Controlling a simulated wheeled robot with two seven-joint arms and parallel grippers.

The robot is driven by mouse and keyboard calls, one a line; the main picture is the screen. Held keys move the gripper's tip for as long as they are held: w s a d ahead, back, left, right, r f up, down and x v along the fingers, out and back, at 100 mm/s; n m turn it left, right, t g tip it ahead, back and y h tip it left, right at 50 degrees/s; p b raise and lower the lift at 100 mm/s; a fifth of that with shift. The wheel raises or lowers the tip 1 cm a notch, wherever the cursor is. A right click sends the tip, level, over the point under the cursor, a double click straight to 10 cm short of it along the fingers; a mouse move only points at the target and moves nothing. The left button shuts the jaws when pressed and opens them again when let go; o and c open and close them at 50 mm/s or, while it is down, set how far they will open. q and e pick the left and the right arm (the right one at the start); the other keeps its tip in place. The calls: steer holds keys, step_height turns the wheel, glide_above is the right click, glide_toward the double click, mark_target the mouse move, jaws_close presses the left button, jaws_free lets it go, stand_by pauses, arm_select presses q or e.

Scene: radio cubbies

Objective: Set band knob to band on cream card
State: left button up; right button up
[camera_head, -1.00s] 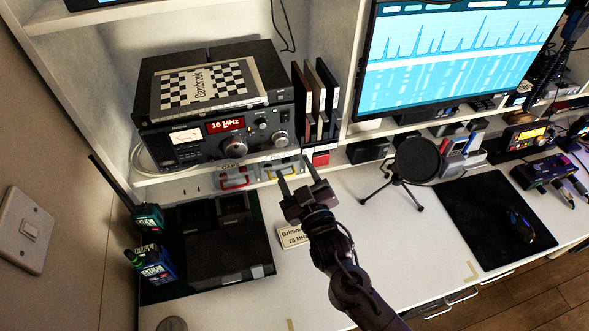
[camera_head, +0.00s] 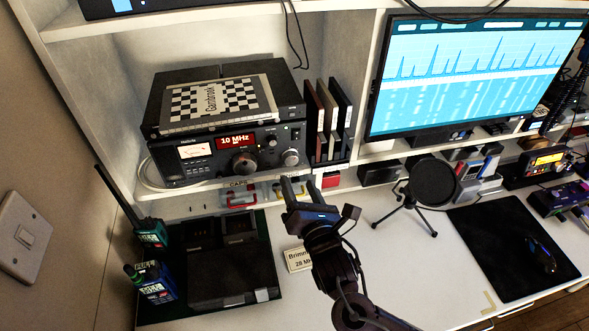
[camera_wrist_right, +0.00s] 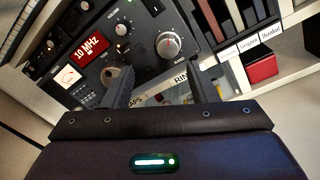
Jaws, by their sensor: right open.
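The dark radio (camera_head: 215,150) sits on a shelf at left, its red display reading 10 MHz. Its band knob (camera_head: 290,158), silver-faced and round, is at the right of the front panel; it also shows in the right wrist view (camera_wrist_right: 168,45). A larger tuning knob (camera_head: 244,163) is left of it. The cream card (camera_head: 298,261) lies on the desk, reading "Brimm..." and "28 MHz", partly hidden by my right arm. My right gripper (camera_head: 299,186) is open and empty, just below and in front of the band knob, apart from it. My left gripper is out of view.
A checkered Gambrook item (camera_head: 222,100) lies on the radio. Upright books (camera_head: 327,120) stand right of it, with a red box (camera_head: 331,180) below. Handheld radios (camera_head: 155,283) and a dark charger are at left; a microphone (camera_head: 432,183) stands at right.

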mark_target(292, 161)
steer(key=w+n, duration=0.1)
steer(key=w, duration=0.1)
steer(key=w+n, duration=0.2)
steer(key=w, duration=0.1)
steer(key=w+a+n, duration=0.1)
steer(key=w+n, duration=0.1)
steer(key=shift+w+f, duration=0.2)
steer(key=shift+f, duration=0.05)
steer(key=shift+c, duration=0.3)
steer(key=c, duration=0.9)
